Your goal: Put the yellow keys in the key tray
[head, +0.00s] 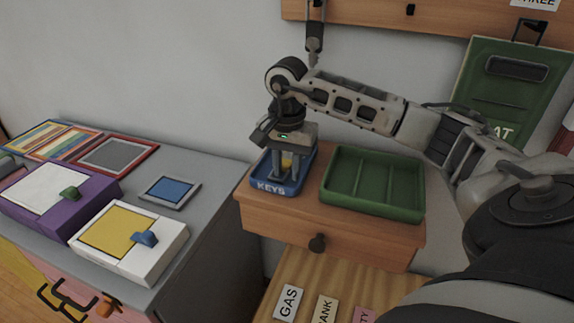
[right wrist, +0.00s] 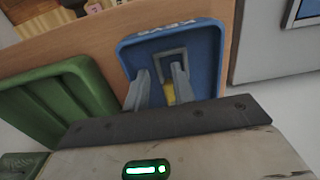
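The blue key tray (head: 254,185), marked KEYS, sits on the left part of the wooden drawer unit. It also shows in the right wrist view (right wrist: 205,45). My right gripper (head: 288,175) points down into the tray, its two grey fingers apart. The yellow keys (head: 287,160) show as a small yellow patch between the fingers. In the right wrist view the yellow patch (right wrist: 169,93) is beside the right-hand finger, with a grey squarish loop just beyond it; the rest is hidden. My left gripper is not in view.
A green divided tray (head: 374,207) stands right of the key tray. A grey cabinet (head: 215,190) at left carries a purple box (head: 50,200), a white-and-yellow box (head: 125,240) and a small blue-topped panel (head: 170,190). A wooden rail (head: 440,22) runs along the wall above.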

